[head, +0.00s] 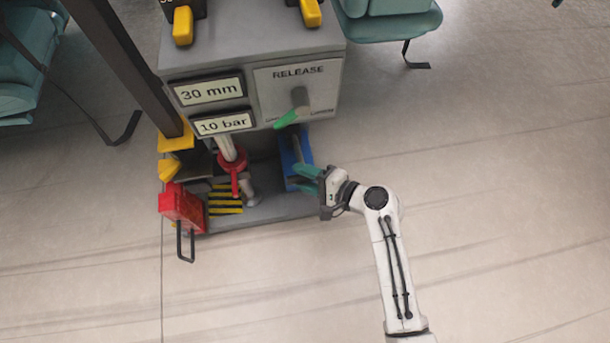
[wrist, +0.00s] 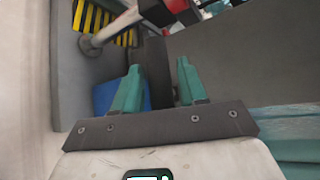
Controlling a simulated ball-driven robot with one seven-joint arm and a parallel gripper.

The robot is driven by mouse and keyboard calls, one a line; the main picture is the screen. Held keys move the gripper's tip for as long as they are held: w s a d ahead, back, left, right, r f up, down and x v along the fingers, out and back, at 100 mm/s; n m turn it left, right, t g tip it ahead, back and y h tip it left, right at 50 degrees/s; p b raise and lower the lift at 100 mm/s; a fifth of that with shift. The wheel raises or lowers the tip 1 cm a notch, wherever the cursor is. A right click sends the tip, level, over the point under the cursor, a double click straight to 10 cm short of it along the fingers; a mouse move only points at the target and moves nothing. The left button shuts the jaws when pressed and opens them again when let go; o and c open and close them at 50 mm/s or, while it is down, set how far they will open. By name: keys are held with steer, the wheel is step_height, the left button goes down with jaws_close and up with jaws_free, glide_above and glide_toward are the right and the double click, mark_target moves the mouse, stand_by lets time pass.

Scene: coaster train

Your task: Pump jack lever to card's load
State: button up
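A grey jack unit (head: 255,55) has one display (head: 208,90) reading "30 mm" and a second display (head: 222,123) reading "10 bar". No card can be made out. My gripper (head: 302,177) is at the unit's lower right opening, beside a blue part (head: 290,160) with a dark upright bar (head: 297,148) before it. In the wrist view, my gripper's teal fingers (wrist: 157,75) are spread apart, with a dark upright piece (wrist: 153,65) behind or between them. I cannot tell whether they touch it, or whether it is the pump lever.
A green-tipped release handle (head: 290,117) hangs above my gripper. A silver rod with a red collar (head: 232,160) stands left, above a yellow-black striped plate (head: 225,199). A red box (head: 180,207) is at the front left. Teal seats (head: 390,25) are behind; the floor right is clear.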

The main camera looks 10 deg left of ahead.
mark_target(300, 158)
jaws_close()
stand_by(0.3)
steer(key=r+p, duration=0.1)
steer(key=p, duration=0.1)
steer(key=w+r+p, duration=0.1)
steer(key=p, duration=0.1)
steer(key=shift+a+r+m+g, duration=0.15)
steer(key=shift+r+m+g, duration=0.1)
steer(key=shift+m+g, duration=0.05)
steer(key=p, duration=0.1)
steer(key=w+r+p, duration=0.1)
steer(key=p, duration=0.1)
steer(key=r+g+h+p, duration=0.1)
steer(key=shift+w+a+r+m, duration=0.2)
steer(key=shift+w+r+m, duration=0.05)
steer(key=shift+w+m, duration=0.1)
steer(key=shift+m+g+h, duration=0.4)
steer(key=shift+m+g, duration=0.05)
steer(key=shift+g, duration=0.05)
steer(key=w+r+p, duration=0.2)
steer(key=w+a+r+p, duration=0.1)
steer(key=w+p, duration=0.1)
steer(key=shift+a+r+p, duration=0.1)
steer(key=shift+r+p, duration=0.2)
steer(key=shift+r, duration=0.05)
steer(key=shift+o, duration=1)
jaws_free()
steer(key=shift+f, duration=0.15)
